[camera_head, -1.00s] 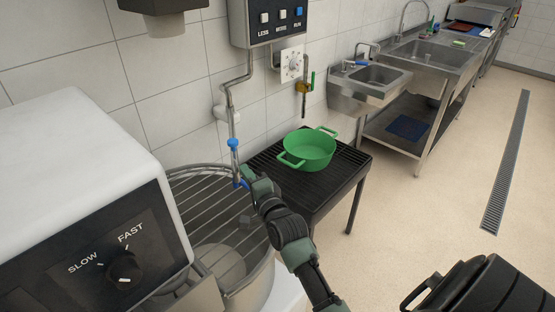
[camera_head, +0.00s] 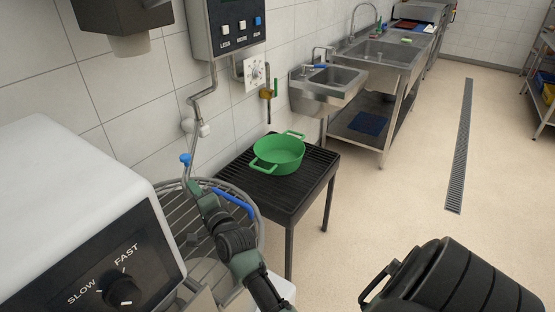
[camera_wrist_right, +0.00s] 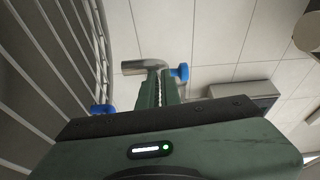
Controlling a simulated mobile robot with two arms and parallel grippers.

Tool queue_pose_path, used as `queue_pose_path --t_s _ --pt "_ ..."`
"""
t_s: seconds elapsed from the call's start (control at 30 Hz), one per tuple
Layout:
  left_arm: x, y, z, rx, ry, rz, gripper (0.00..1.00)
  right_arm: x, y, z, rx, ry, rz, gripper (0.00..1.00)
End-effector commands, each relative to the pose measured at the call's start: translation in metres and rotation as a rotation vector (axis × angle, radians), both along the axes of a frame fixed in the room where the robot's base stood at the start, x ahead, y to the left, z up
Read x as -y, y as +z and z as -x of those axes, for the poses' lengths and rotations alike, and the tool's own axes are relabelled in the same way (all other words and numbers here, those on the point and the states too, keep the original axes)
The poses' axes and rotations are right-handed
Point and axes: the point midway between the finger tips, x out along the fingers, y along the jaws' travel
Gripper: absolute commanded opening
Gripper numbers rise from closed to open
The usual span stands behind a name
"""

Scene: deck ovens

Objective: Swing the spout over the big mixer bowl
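The spout (camera_head: 198,132) is a bent metal pipe. It comes down from the wall under the control box and has a blue knob near its lower end. My right gripper (camera_head: 193,187) is at this lower end, over the wall-side rim of the mixer bowl (camera_head: 257,242). In the right wrist view, the spout's elbow (camera_wrist_right: 134,67) meets the tips of the closely spaced fingers (camera_wrist_right: 158,88), which appear shut on it. A wire guard (camera_head: 165,192) with a blue handle covers the bowl. My arm hides part of both. My left gripper is not in view.
The mixer head (camera_head: 80,190), with a speed dial, stands at left. A black slatted table (camera_head: 320,165) carrying a green pot (camera_head: 280,156) is just right of the bowl. Sinks (camera_head: 330,88) line the wall.

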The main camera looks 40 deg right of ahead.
Motion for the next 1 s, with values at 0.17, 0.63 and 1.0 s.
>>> queue_pose_path --t_s 0.17,0.63,1.0 --pt "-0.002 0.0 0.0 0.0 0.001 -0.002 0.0 -0.012 0.005 -0.001 0.009 0.019 -0.013 0.0" --pt "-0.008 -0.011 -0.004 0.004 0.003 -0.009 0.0 -0.005 0.003 0.074 0.008 -0.001 -0.008 0.0" --pt "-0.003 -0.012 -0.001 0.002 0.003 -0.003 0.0 -0.004 0.005 0.088 0.009 -0.005 -0.007 0.0"
